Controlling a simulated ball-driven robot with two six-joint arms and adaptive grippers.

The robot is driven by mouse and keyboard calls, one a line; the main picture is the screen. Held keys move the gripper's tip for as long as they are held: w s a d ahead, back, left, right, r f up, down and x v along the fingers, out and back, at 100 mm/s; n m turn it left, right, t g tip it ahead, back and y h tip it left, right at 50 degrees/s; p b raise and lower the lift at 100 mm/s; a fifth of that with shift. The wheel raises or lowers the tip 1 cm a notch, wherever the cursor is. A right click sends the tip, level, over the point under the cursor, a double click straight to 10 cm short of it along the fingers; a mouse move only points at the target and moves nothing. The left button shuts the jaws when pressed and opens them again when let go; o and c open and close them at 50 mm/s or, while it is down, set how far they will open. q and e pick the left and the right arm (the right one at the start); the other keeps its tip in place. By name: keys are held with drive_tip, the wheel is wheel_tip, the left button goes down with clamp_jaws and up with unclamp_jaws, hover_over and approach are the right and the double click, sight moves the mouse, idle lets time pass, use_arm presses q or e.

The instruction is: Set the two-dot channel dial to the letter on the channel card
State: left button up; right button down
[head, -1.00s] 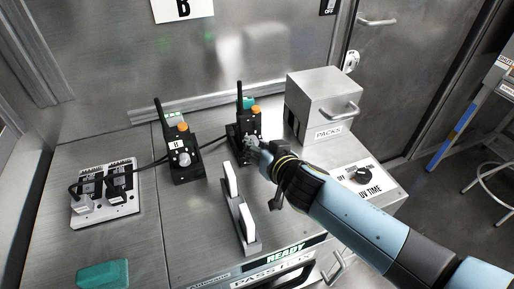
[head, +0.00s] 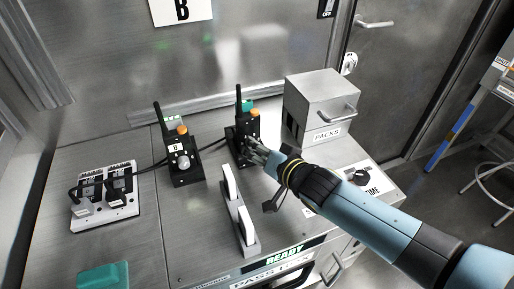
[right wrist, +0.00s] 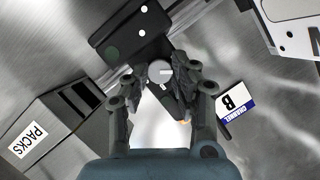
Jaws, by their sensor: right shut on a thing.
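The two-dot radio (head: 241,122) is a dark handset with an antenna and orange top, standing on the steel counter. Its two white dots show on the black body (right wrist: 137,33) in the right wrist view. Its round, pale channel dial (right wrist: 159,72) with a white mark sits between the fingertips of my right gripper (right wrist: 162,86), which is shut on it. My right gripper (head: 252,147) partly hides the dial in the head view. My left gripper is not in view.
A second radio (head: 183,160) with a B label and pale dial stands to the left. A steel PACKS box (head: 322,108) stands close on the right. A rack with white plates (head: 246,232) is in front. A socket panel (head: 104,211) and teal block (head: 103,277) lie left.

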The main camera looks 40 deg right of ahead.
drive_tip(key=c, duration=1.1)
unclamp_jaws()
drive_tip(key=v, duration=0.5)
drive_tip(key=shift+s, duration=0.25)
drive_tip(key=s, duration=1.1)
drive_tip(key=shift+s, duration=0.25)
